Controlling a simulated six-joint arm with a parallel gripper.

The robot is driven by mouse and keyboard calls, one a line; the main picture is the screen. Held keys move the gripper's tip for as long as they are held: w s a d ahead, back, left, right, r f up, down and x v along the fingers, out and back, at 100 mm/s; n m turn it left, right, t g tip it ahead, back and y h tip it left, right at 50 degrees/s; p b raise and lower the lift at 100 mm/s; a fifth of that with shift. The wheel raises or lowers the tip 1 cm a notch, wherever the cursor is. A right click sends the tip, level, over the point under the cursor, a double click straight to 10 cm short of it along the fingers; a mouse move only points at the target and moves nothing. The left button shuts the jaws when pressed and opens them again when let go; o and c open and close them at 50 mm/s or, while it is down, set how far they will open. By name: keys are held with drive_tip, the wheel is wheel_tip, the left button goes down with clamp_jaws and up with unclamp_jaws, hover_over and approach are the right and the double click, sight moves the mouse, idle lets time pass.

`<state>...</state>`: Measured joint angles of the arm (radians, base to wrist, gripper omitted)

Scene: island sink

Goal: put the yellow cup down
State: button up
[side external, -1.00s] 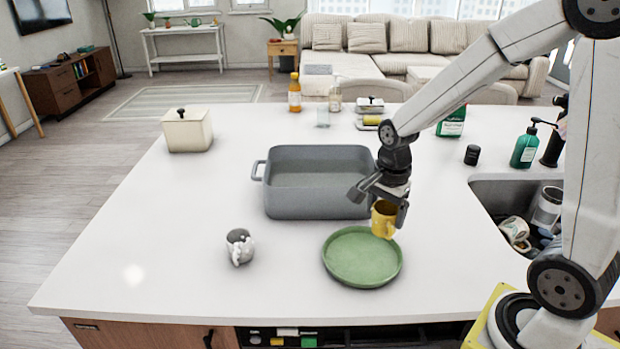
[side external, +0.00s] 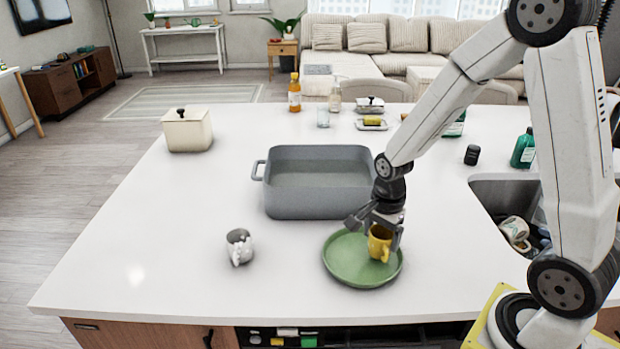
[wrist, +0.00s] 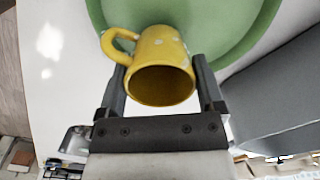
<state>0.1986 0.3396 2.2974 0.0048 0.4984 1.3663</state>
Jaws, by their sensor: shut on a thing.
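The yellow cup (side external: 379,243) is in my gripper (side external: 374,226), at the right part of the round green tray (side external: 345,262) in the side view. In the wrist view the cup (wrist: 160,65) sits between the two fingers of my gripper (wrist: 160,85), its dark opening toward the camera and its handle to the left. The green tray (wrist: 225,22) lies behind the cup there. My gripper is shut on the cup. I cannot tell whether the cup's base touches the tray.
A grey roasting pan (side external: 318,201) stands just behind the tray. A white and grey mug (side external: 239,247) is left of the tray. The sink (side external: 492,200) with mugs is at right. The countertop (side external: 180,245) at left is clear.

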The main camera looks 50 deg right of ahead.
drive_tip(key=shift+f, duration=0.65)
drive_tip(key=shift+f, duration=0.1)
drive_tip(key=o, duration=1)
drive_tip(key=shift+o, duration=0.2)
wheel_tip(320, 180, up, 12)
idle(0.5)
